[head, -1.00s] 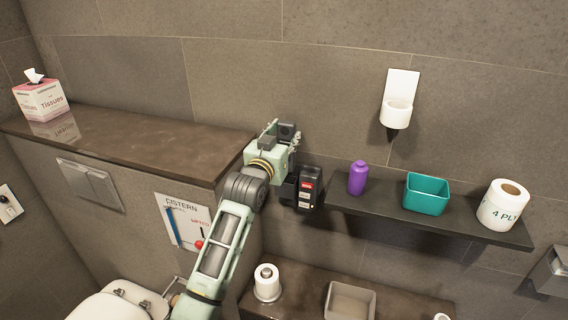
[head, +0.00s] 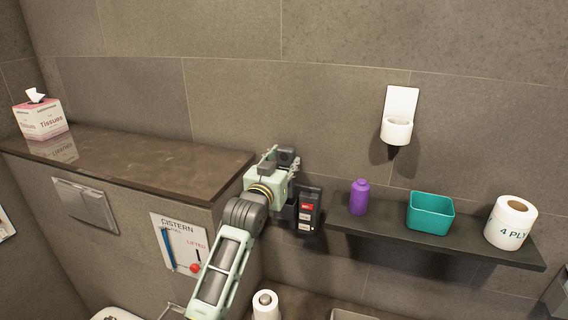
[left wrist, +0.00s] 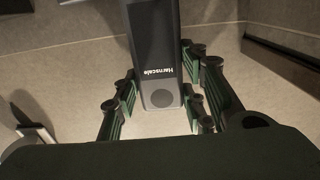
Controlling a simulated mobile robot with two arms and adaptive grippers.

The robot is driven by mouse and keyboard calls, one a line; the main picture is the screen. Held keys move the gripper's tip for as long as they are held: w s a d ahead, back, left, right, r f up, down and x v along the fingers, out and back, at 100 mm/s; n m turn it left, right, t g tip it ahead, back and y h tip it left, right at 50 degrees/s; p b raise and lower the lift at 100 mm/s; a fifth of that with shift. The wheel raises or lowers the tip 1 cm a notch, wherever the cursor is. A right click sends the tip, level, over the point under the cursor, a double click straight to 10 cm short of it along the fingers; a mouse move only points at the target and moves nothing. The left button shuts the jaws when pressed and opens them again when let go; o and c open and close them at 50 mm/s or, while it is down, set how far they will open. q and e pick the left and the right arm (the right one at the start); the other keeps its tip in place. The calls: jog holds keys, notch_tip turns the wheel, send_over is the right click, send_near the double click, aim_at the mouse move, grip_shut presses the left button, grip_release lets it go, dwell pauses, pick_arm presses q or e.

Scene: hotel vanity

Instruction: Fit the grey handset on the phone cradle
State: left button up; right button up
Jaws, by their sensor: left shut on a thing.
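The grey handset (left wrist: 155,60), a long dark bar with white lettering and a round disc near its end, sits between the green-padded fingers of my left gripper (left wrist: 157,98) in the left wrist view. The gripper is shut on it. In the head view my left gripper (head: 281,160) is in front of the wall, right of the cistern ledge, and mostly hides the handset. Just below it is a black unit (head: 308,213) with a red label, apparently the phone cradle; I cannot tell whether the handset touches it. My right gripper is not in view.
A dark shelf (head: 400,229) to the right bears a purple bottle (head: 359,198), a teal bin (head: 430,214) and a paper roll (head: 510,222). A white wall holder (head: 399,115) is above it. A tissue box (head: 41,118) stands on the brown ledge (head: 130,170).

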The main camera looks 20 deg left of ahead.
pick_arm(q)
notch_tip(320, 180, down, 7)
jog(key=b, duration=0.3)
jog(key=shift+b, duration=0.3)
dwell(0.4)
jog(key=o, duration=1.4)
jog(key=shift+s, duration=0.15)
jog(key=s, duration=1.1)
jog(key=shift+s+a, duration=0.2)
jog(key=shift+s, duration=0.15)
